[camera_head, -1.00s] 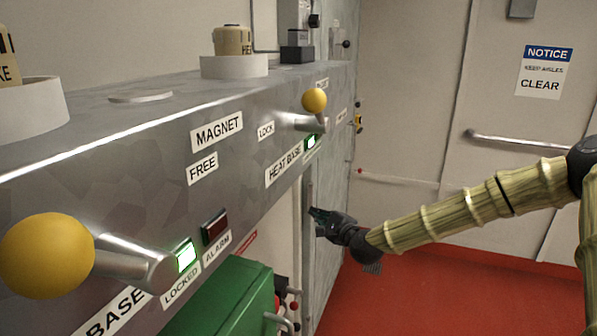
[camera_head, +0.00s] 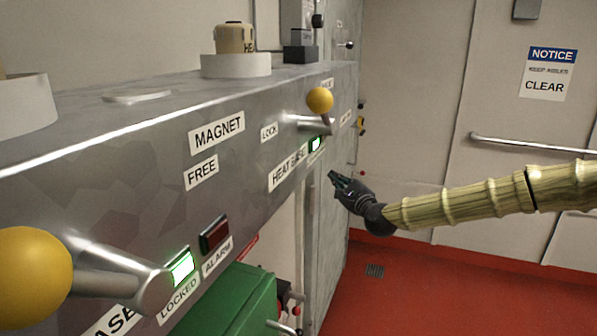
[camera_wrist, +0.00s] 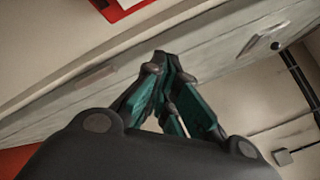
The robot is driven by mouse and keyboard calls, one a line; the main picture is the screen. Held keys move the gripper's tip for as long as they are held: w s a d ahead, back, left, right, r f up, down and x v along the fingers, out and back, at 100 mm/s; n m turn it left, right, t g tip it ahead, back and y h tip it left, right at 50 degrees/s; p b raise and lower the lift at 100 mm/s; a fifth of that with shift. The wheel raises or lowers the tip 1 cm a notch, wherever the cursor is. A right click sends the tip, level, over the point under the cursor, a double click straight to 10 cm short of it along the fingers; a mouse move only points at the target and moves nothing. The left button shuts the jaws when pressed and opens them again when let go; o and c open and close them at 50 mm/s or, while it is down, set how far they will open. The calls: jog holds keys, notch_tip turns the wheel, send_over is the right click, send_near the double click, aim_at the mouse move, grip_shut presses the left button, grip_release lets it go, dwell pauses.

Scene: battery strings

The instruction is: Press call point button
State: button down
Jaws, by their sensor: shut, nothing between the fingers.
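My gripper (camera_head: 335,178) is shut and empty. In the head view it hangs in the air beside the far end of the grey metal panel, below the far yellow knob, pointing left and slightly up. In the wrist view its dark green fingers (camera_wrist: 166,62) meet at the tips. I cannot make out a call point button for certain in the head view. A red-and-white item (camera_wrist: 120,8) is cut off by the top edge of the wrist view, ahead of my gripper; I cannot tell whether it is the call point.
The grey panel (camera_head: 130,165) runs along the left, with yellow knobs (camera_head: 319,100), lit green indicators (camera_head: 180,268) and a dark red alarm lamp (camera_head: 214,234). A green box (camera_head: 235,300) sits below. A door with a rail (camera_head: 530,143) is at the right. Red floor (camera_head: 430,290) lies open.

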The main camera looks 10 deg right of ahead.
jog(key=w+a, duration=0.4)
jog(key=a, duration=0.2)
jog(key=shift+w+a, duration=0.25)
jog(key=shift+a, duration=0.15)
jog(key=shift+a+f+b, duration=0.1)
jog(key=shift+b, duration=0.25)
dwell(1.1)
jog(key=shift+w+a+b, duration=0.25)
jog(key=shift+a+b, duration=0.1)
jog(key=shift+w+a+b, duration=0.35)
jog(key=shift+a+b, duration=0.05)
jog(key=shift+a, duration=0.15)
dwell(1.5)
jog(key=shift+s+d, duration=0.1)
jog(key=shift+d, duration=0.05)
jog(key=shift+s+d+b, duration=0.4)
jog(key=shift+s+d, duration=0.1)
jog(key=shift+d, duration=0.25)
jog(key=shift+s+d+b, duration=0.4)
jog(key=shift+s+d, duration=0.3)
jog(key=shift+d, duration=0.35)
jog(key=shift+s+d+b, duration=0.35)
jog(key=shift+s+d, duration=0.35)
jog(key=shift+d, duration=0.35)
